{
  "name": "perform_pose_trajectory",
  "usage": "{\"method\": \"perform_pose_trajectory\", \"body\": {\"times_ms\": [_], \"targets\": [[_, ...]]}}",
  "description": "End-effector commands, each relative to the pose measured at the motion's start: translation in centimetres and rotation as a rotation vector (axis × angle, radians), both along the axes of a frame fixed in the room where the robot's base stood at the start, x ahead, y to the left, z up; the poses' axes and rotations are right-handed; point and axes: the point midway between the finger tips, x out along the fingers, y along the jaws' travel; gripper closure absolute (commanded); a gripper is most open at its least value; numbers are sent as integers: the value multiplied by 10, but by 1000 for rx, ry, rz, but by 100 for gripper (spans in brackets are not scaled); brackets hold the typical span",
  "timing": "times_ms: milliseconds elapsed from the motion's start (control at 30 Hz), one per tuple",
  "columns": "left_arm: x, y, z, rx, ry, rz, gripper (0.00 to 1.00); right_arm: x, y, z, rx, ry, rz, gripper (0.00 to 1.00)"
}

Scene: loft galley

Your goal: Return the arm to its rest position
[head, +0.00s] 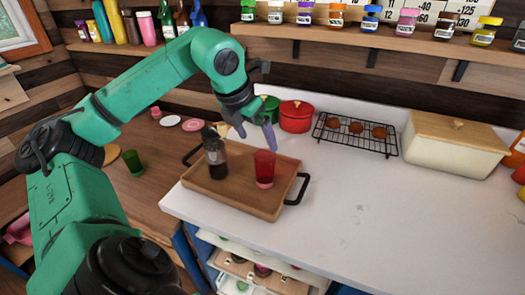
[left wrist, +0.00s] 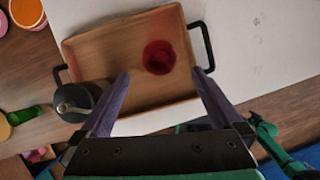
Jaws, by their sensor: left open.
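My left arm (head: 150,85) comes in from the left, raised and bent, over the counter. Its gripper (head: 256,138) points down above the tray, with its purple fingers apart and nothing between them. The fingers also show spread in the left wrist view (left wrist: 160,78). Below them a brown wooden tray (head: 240,204) with black handles sits at the counter's left end. The cup is upright and apart from the fingers. My right gripper is not in view.
Red (head: 296,117) and green pots stand behind the tray. A wire rack (head: 355,136) with brown items and a cream bin (head: 450,148) are farther right. A jar shelf (head: 375,38) runs above. A green cup (head: 133,163) stands left. The counter's front right is clear.

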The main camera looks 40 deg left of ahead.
Motion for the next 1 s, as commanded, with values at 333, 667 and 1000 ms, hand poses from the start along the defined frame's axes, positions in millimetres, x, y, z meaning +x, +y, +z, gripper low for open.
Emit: {"method": "perform_pose_trajectory", "body": {"times_ms": [333,667,1000], "targets": [[-12,0,29,0,1,0,0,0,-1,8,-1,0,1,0],[-12,0,29,0,1,0,0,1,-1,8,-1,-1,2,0],[-12,0,72,0,0,0,0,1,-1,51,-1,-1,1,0]]}}
